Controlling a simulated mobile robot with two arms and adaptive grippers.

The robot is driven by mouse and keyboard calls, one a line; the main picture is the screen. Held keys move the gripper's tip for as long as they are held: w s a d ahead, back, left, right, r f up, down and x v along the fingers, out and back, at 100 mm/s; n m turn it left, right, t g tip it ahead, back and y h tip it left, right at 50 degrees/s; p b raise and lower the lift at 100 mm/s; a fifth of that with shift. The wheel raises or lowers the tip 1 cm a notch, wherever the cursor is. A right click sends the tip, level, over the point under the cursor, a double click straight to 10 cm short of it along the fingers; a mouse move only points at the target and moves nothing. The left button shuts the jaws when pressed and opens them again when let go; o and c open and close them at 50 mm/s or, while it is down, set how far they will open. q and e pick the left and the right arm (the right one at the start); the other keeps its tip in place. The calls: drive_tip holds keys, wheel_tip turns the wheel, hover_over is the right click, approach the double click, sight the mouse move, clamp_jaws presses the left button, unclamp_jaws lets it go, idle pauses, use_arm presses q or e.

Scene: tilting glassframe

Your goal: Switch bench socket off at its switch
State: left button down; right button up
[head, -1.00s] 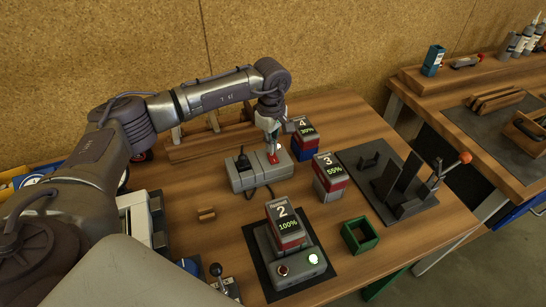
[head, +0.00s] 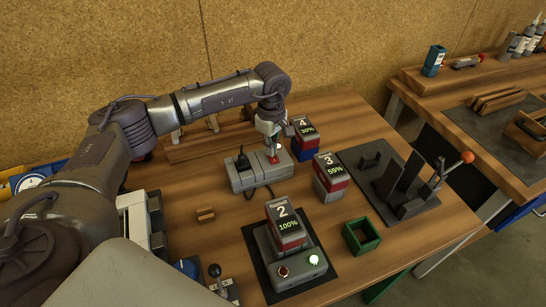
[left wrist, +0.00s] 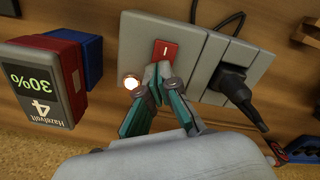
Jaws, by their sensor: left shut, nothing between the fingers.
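The bench socket (head: 248,180) is a grey block on the table. In the left wrist view, its red rocker switch (left wrist: 166,49) lies just beyond my fingertips, and a small round lamp (left wrist: 131,82) beside it glows. A black plug (left wrist: 234,84) with a cable sits in the socket's other half. My left gripper (left wrist: 159,72) is shut and empty, pointing down at the socket's switch end; it also shows in the head view (head: 273,153). I cannot tell whether its tips touch the switch. My right gripper is not in view.
Battery 4 (head: 305,130) stands close right of the gripper, with battery 3 (head: 331,169) nearer. Battery 2 (head: 285,216) sits on a grey unit with a lit lamp. A green open box (head: 361,235) and a dark fixture (head: 402,185) are at right. A wooden rack stands behind.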

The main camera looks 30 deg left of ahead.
use_arm(q)
drive_tip(key=shift+s+f, duration=0.15)
drive_tip(key=shift+f, duration=0.1)
drive_tip(key=shift+r+p, duration=0.35)
drive_tip(key=shift+r, duration=0.45)
drive_tip(key=shift+r+p, duration=1.35)
drive_tip(key=shift+r, duration=1.4)
